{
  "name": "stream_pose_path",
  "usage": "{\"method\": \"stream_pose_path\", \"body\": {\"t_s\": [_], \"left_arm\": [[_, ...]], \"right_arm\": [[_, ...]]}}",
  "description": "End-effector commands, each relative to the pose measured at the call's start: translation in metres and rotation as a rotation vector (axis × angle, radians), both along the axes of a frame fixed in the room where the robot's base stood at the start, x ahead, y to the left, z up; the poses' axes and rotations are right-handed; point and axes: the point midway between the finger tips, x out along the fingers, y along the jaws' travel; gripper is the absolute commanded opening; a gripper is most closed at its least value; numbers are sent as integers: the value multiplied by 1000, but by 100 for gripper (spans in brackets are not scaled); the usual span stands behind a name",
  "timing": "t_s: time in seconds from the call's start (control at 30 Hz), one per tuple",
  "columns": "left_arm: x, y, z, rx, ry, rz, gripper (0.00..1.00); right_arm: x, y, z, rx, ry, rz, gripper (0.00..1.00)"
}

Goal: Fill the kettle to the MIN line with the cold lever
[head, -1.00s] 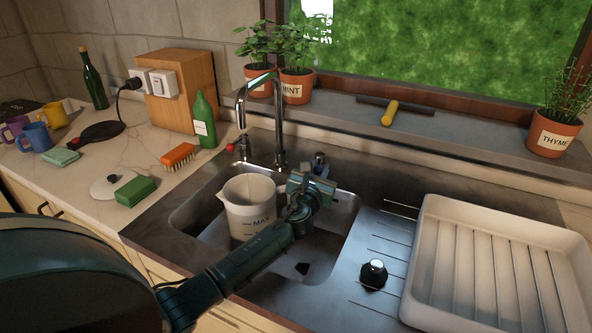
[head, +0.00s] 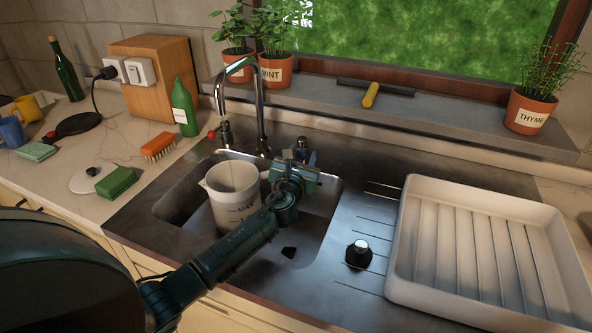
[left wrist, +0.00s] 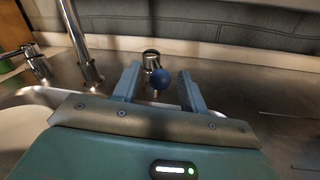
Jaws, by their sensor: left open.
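The white kettle (head: 226,205), a jug with a spout and MAX marking, stands upright in the left part of the sink, its lower front partly hidden by my left arm. No water stream shows from the chrome tap (head: 261,115). The cold lever with its blue knob (left wrist: 160,79) is behind the sink, mostly hidden by my gripper in the head view. My left gripper (head: 302,168) is open and empty; in the left wrist view its fingers appear on either side of the blue knob, with gaps visible. The red-tipped lever (head: 213,135) is left of the tap. My right gripper is out of view.
A white drying rack (head: 396,270) stands on the right drainer, with a black plug-like object (head: 359,254) beside it. A green bottle (head: 184,110), orange brush (head: 158,146), green sponge (head: 116,182) and white lid (head: 86,184) are on the left counter. Potted herbs line the sill.

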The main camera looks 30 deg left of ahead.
Motion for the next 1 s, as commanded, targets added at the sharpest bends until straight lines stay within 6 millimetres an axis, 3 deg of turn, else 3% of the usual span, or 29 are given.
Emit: {"method": "stream_pose_path", "body": {"t_s": [0.5, 0.7, 1.0], "left_arm": [[-99, -30, -2, 0, 3, -4, 43], [-115, -35, -1, -1, 2, -2, 43], [-117, -35, 0, 0, 1, -2, 42]], "right_arm": [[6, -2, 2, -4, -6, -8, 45], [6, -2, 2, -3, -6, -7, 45], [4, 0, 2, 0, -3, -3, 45]]}}
